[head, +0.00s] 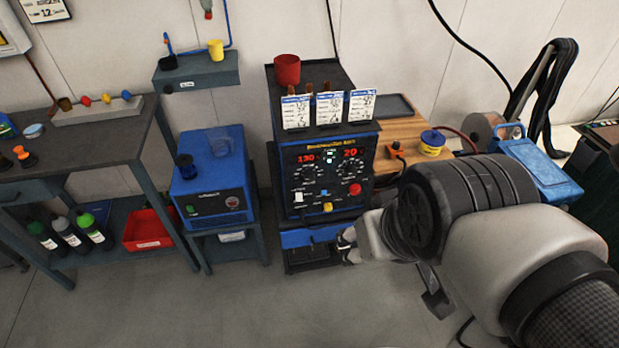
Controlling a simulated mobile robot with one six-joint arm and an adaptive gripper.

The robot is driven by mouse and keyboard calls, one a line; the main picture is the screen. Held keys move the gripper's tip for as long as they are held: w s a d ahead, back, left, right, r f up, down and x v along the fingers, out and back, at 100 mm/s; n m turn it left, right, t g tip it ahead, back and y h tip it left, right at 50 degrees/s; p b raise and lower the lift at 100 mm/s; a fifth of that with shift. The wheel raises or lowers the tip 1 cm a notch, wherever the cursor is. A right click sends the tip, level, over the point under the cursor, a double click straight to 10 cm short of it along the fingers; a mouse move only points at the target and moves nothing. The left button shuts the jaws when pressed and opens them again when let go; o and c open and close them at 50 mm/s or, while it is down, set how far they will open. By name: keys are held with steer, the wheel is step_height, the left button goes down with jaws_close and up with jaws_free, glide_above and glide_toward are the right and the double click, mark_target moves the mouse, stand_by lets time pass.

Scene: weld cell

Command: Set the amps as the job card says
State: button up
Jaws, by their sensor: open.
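The welding machine (325,185) is a blue and black cabinet with a dark front panel. Its left red display (307,158) seems to read 130 and its right red display (350,153) seems to read 20. A round dial sits under each display: the left dial (308,173) and the right dial (350,168). Three white cards with blue headers stand on top: left (295,111), middle (329,107) and right (362,105). Their text is too small to read. My gripper (346,246) is open beside the panel's lower right, partly hidden by my arm.
The panel also has a white switch (299,196), a red button (355,189) and a yellow knob (327,207). A red cup (287,70) stands on top. A blue unit (211,185) stands left, a wooden bench (402,122) right. My arm fills the lower right.

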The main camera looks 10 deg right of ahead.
mark_target(310, 180)
steer(key=w+f+n+t+p, duration=0.1)
steer(key=w+f+n+t, duration=0.2)
steer(key=w, duration=1.9)
steer(key=w+f+n+t+p, duration=0.1)
steer(key=w+f+n+t, duration=0.2)
steer(key=w+f, duration=0.7)
steer(key=w+f+n+t+p, duration=0.2)
steer(key=w+f+n+t, duration=0.15)
steer(key=f, duration=0.85)
steer(key=s+f+n+t, duration=0.3)
steer(key=s+f, duration=0.5)
steer(key=f, duration=0.1)
steer(key=shift+m+y, duration=0.25)
steer(key=shift+y, duration=0.05)
steer(key=w+b, duration=0.1)
steer(key=w, duration=0.4)
steer(key=w+a+b, duration=0.1)
steer(key=w+b, duration=0.1)
steer(key=w, duration=0.4)
steer(key=w+b, duration=0.1)
steer(key=w, duration=0.5)
steer(key=shift+w+a+r, duration=0.15)
steer(key=shift+a, duration=0.05)
steer(key=c, duration=1.1)
